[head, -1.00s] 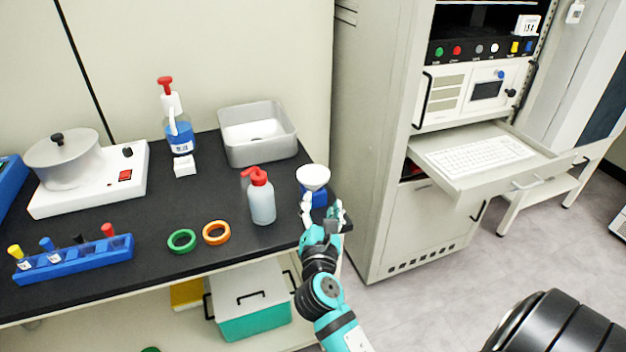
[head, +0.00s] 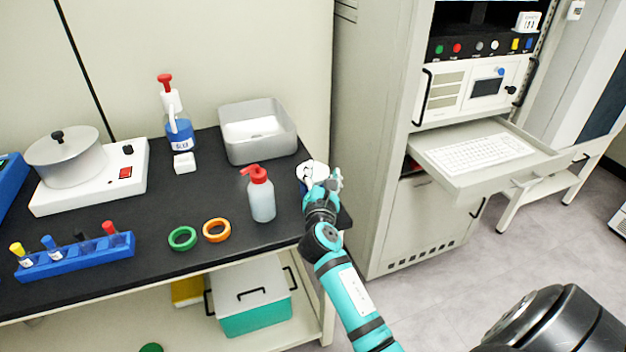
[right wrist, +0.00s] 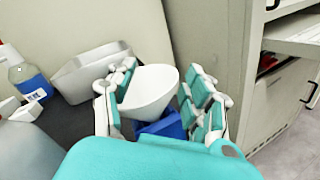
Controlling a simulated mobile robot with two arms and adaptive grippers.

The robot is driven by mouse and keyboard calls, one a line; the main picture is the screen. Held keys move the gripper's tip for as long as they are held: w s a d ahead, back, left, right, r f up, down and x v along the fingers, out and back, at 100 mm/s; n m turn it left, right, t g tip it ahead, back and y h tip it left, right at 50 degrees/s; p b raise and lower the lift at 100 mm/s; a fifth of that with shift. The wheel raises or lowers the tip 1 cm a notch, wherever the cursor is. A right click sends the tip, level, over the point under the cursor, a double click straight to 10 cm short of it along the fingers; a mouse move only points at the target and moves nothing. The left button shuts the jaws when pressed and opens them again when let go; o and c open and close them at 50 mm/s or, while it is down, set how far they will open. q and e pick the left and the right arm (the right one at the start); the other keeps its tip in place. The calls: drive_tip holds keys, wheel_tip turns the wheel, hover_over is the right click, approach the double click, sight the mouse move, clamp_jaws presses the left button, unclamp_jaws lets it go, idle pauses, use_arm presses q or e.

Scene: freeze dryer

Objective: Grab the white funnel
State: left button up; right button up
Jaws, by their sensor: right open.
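The white funnel (head: 312,170) sits at the right end of the black bench top, partly hidden by my right gripper in the head view. In the right wrist view the funnel (right wrist: 150,90) has its wide mouth up, above a blue holder (right wrist: 163,127). My right gripper (head: 322,184) is open at the funnel. In the right wrist view its teal and white fingers (right wrist: 160,92) stand on both sides of the funnel's cone; I cannot tell whether they touch it. My left gripper is not in view.
A white wash bottle with a red cap (head: 261,196) stands just left of the funnel. A grey metal basin (head: 235,155) is behind. A tall grey cabinet (head: 385,120) with a pulled-out keyboard drawer (head: 465,187) stands close on the right.

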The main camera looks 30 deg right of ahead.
drive_tip(key=shift+c, duration=0.2)
clamp_jaws()
idle(0.3)
